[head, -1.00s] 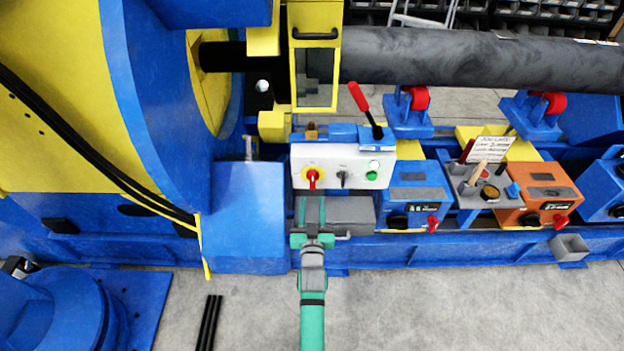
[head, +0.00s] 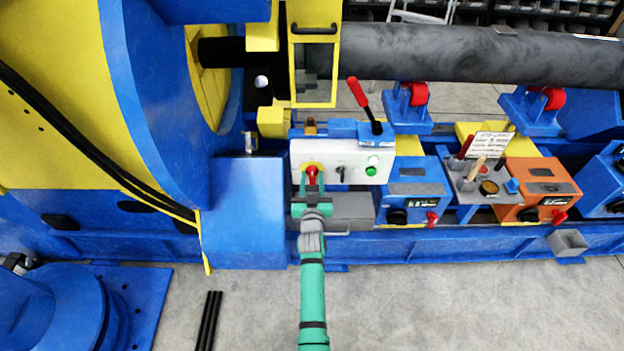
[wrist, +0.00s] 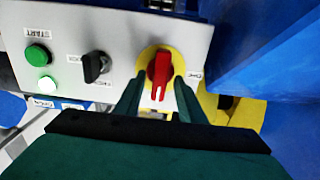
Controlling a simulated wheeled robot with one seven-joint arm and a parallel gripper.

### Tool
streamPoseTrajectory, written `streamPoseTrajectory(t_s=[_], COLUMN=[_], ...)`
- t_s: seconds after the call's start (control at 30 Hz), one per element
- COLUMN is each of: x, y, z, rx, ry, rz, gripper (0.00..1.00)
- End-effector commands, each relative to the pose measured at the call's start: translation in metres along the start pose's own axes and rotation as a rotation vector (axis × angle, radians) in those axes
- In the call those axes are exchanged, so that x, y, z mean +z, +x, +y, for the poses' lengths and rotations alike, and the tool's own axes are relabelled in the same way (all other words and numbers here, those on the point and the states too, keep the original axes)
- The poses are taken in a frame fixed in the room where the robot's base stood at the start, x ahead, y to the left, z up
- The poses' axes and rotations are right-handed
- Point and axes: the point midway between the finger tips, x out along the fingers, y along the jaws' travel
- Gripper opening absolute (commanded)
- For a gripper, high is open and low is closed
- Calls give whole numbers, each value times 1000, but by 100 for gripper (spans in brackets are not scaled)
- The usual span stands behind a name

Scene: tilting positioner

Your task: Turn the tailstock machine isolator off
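A red rotary isolator handle (head: 312,173) on a round yellow plate sits at the left end of a white control panel (head: 345,152). The wrist view shows the same red handle (wrist: 159,72) close up, its pointer end towards my gripper. No label I can read names it as the tailstock's. My gripper (head: 312,186) is in front of the panel. Its two green fingers stand on either side of the handle in the wrist view (wrist: 159,90), with gaps beside it, so it is open. Whether a fingertip touches the handle or plate is not clear.
The panel also bears a black selector (wrist: 95,66) and a green START button (wrist: 38,55). A red-handled lever (head: 358,92) rises behind it. Blue (head: 415,190) and orange (head: 540,188) boxes with small red switches stand to the right. A blue block (head: 248,210) is at left.

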Motion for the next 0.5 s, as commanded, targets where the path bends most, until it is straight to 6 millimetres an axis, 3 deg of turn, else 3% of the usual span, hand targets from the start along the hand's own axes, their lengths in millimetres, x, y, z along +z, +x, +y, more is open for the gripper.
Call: streamPoseTrajectory(t_s=[0.07,0.2,0.5], x=[0,0,0], y=[0,0,0], z=[0,0,0], rx=[0,0,-1], ry=[0,0,-20], rz=[0,0,0], gripper=[31,0,0])
